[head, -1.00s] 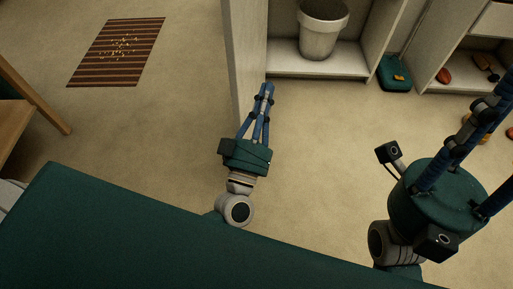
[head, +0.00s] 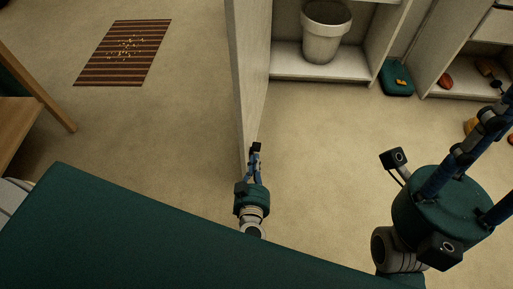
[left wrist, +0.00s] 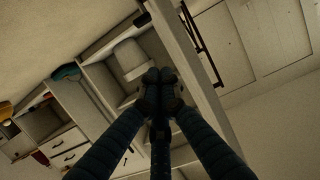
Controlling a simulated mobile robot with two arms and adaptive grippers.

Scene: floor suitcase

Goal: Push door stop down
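A pale upright door panel (head: 249,75) stands edge-on in the middle of the head view. It crosses the left wrist view as a slanting pale board (left wrist: 196,82). I cannot make out the door stop in either view; it may be hidden by the panel or my gripper. My left gripper (head: 255,148) is at the panel's near lower end; contact cannot be judged. In the left wrist view its blue fingers (left wrist: 160,76) meet at their tips, with nothing visible between them. My right gripper (head: 470,145) is at the right; its fingertips run out of frame.
A pale pot (head: 323,45) stands in an open shelf (head: 310,65) behind the panel. A green case (head: 396,82) lies right of it. A striped mat (head: 123,55) lies far left, and wooden furniture (head: 22,110) stands left.

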